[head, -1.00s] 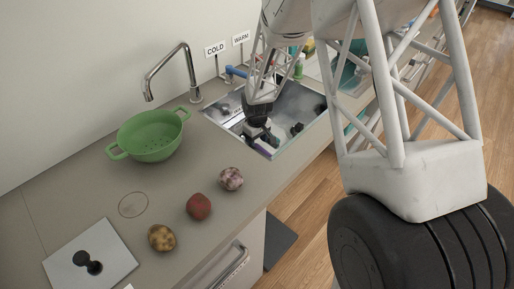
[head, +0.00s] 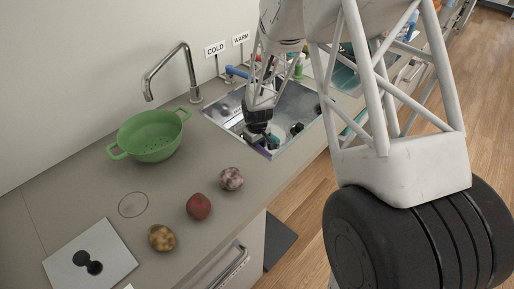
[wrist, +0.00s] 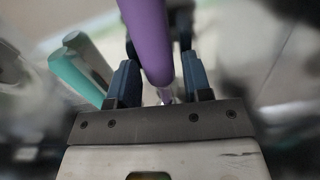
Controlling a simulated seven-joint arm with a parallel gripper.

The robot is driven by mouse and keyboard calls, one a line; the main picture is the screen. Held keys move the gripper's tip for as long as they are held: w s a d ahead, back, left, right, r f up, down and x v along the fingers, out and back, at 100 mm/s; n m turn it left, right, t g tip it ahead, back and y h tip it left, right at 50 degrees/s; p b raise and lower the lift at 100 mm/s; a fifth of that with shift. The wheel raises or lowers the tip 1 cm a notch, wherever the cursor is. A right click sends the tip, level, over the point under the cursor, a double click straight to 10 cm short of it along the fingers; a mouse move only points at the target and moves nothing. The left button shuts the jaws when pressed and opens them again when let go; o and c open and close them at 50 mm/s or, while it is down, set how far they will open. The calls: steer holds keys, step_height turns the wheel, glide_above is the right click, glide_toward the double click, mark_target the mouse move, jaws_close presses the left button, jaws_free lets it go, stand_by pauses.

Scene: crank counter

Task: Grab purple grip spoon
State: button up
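The purple grip spoon (wrist: 150,40) shows in the wrist view, its thick purple handle running from the top edge down between my fingers. My gripper (wrist: 160,82) is open, with a blue finger on each side of the handle. A narrow gap shows between the handle and each finger, so I see no clear hold. In the head view my gripper (head: 260,142) reaches down into the sink. The spoon cannot be made out there, and its lower end is hidden.
The sink (head: 292,112) has metal rims around my gripper. A green colander (head: 150,135) and several vegetables, including a red one (head: 198,207), lie on the counter left of it.

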steer(key=c, duration=0.7)
steer(key=shift+r, duration=0.15)
steer(key=shift+r, duration=4.9)
